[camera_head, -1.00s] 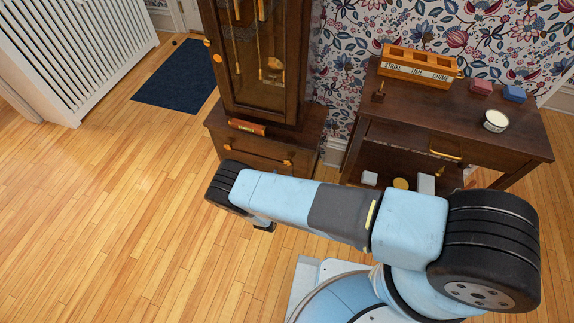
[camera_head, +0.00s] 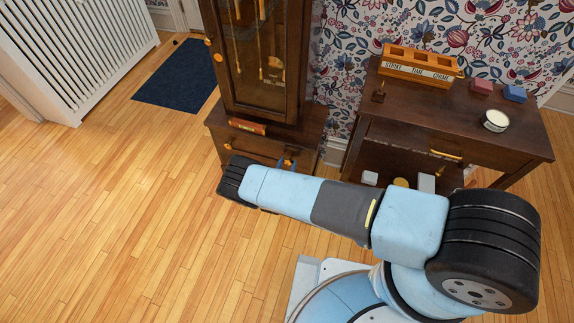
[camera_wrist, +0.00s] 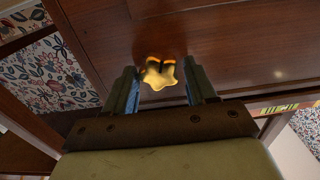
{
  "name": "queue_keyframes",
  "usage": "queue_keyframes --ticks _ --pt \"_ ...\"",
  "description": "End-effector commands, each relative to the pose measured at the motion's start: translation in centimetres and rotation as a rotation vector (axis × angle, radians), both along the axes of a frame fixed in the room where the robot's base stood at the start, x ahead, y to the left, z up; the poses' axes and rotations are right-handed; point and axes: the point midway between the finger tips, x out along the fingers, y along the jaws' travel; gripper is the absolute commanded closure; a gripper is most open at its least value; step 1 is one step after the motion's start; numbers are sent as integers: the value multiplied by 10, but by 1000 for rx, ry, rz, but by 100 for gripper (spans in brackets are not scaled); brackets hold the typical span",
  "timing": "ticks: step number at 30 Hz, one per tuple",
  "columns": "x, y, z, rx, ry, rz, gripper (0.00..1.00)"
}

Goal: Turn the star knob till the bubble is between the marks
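The brass star knob (camera_wrist: 160,76) shows in the wrist view on a dark wood front. My gripper (camera_wrist: 161,80) is open, with one finger on either side of the knob and a gap to each. In the head view my gripper (camera_head: 288,161) is at the right side of the clock's plinth front and largely hides the knob there. A red-orange level (camera_head: 247,127) lies on the plinth ledge of the tall clock (camera_head: 268,105). Its coloured end also shows in the wrist view (camera_wrist: 290,108). The bubble is too small to make out.
A dark wood table (camera_head: 480,126) to the right holds an orange compartment box (camera_head: 417,70), red and blue blocks and a white round tub (camera_head: 495,121). A navy mat (camera_head: 177,76) lies at the back left. The floor left of my arm is clear.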

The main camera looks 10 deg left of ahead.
Motion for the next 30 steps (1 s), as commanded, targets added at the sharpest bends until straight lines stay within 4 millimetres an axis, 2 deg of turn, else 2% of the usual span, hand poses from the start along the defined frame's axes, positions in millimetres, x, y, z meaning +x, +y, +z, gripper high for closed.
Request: queue_keyframes --ticks 2,13,23,30 --pt "0 0 0 0 0 0 52" --pt "0 0 0 0 0 1 87" --pt "0 1 0 46 -4 1 88" --pt "-1 -1 0 192 -14 0 88"
